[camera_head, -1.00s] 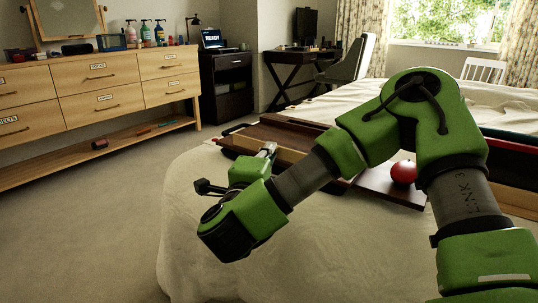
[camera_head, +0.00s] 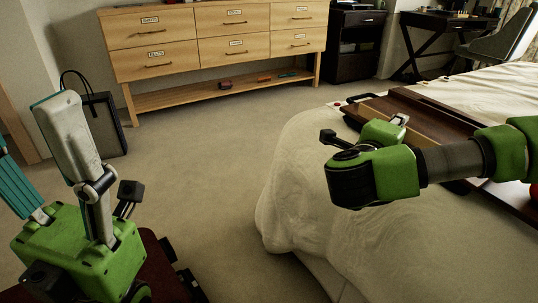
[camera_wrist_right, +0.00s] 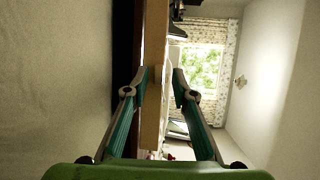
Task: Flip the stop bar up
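A dark wooden board or box (camera_head: 445,118) lies on the bed, partly covered by my right arm. I cannot clearly pick out a stop bar on it. In the right wrist view a pale wooden bar (camera_wrist_right: 153,75) runs lengthwise between the fingers, closer to the left one. My right gripper (camera_wrist_right: 160,77) is open there; contact with the bar cannot be told. In the head view my right gripper (camera_head: 400,120) is at the board's near left part, its fingers mostly hidden. My left gripper (camera_head: 32,135) is open and empty at the lower left, away from the bed.
The white-covered bed (camera_head: 320,180) fills the right side. A red ball (camera_head: 534,194) shows at the right edge. A wooden drawer unit (camera_head: 220,45) and a dark bag (camera_head: 103,120) stand behind. The carpet (camera_head: 215,165) between is clear.

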